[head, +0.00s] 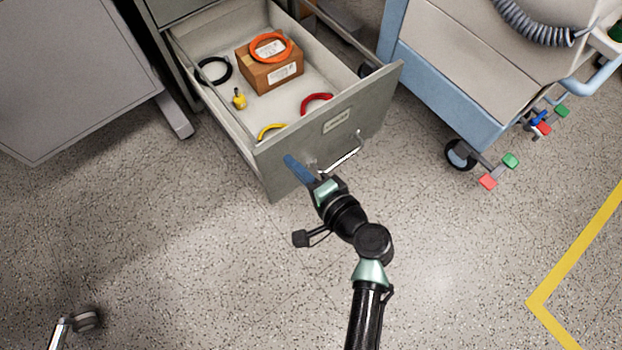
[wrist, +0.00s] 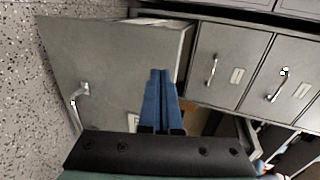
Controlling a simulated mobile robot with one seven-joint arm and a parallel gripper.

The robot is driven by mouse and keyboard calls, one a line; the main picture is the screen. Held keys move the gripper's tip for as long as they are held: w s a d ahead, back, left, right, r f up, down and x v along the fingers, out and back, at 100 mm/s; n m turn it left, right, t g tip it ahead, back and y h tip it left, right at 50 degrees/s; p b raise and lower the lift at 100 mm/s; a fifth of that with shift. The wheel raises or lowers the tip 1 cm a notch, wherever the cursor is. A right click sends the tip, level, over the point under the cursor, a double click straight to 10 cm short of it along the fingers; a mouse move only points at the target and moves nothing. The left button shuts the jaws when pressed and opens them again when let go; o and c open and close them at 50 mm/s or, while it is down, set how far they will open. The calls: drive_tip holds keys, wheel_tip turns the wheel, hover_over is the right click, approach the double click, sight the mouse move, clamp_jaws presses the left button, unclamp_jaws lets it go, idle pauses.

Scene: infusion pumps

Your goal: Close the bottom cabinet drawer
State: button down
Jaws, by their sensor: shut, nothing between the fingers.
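The bottom cabinet drawer (head: 330,125) is pulled far out in the head view. It holds a brown box with an orange ring on it, and several coloured cable loops. Its grey front has a metal handle (head: 343,156) and a label. The drawer front also shows in the wrist view (wrist: 95,60), with its handle (wrist: 78,92) at the left. My gripper (head: 290,162) has blue fingers, shut and empty, close in front of the drawer front, left of the handle. In the wrist view its fingertips (wrist: 160,75) overlap the drawer front; I cannot tell whether they touch it.
A blue and beige cart (head: 440,70) on casters stands to the right of the drawer. A grey cabinet panel (head: 70,70) is at the left. Other closed drawers (wrist: 225,65) show in the wrist view. The speckled floor in front is mostly clear.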

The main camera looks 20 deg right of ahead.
sight(277, 147)
drive_tip(key=shift+w+a+r+b, duration=0.1)
drive_tip(key=shift+w+a+b, duration=0.15)
drive_tip(key=shift+w, duration=0.45)
drive_tip(key=shift+w+a+b, duration=0.15)
drive_tip(key=shift+w+a, duration=0.1)
drive_tip(key=shift+w, duration=0.45)
drive_tip(key=shift+w, duration=0.1)
